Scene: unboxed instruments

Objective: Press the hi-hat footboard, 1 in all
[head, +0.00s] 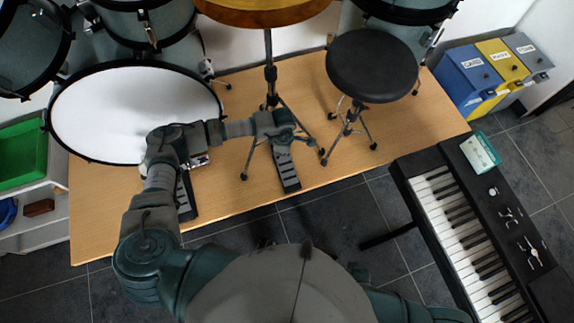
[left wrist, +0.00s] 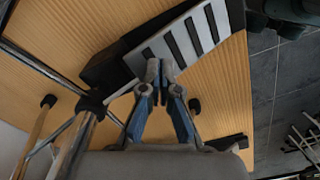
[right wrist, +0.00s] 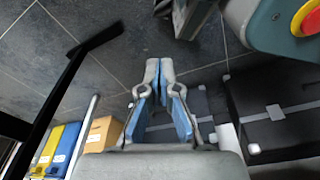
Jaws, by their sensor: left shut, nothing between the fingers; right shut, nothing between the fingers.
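The hi-hat footboard (head: 286,167) is a dark plate with pale stripes at the foot of the hi-hat stand (head: 270,75), on the wooden platform. My left gripper (head: 289,131) is over the footboard's far end in the head view, pointing down. In the left wrist view the shut, empty fingertips (left wrist: 160,66) overlap the edge of the striped footboard (left wrist: 190,42); I cannot tell whether they touch it. My right gripper (right wrist: 152,66) is shut and empty in the right wrist view, over the dark tiled floor, away from the footboard.
The hi-hat stand's legs spread around the footboard. A second pedal (head: 186,197) lies left, by the bass drum (head: 120,110), partly behind my left arm. A round black stool (head: 372,66) stands right. A keyboard (head: 470,225) is at front right, and bins (head: 468,78) stand behind it.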

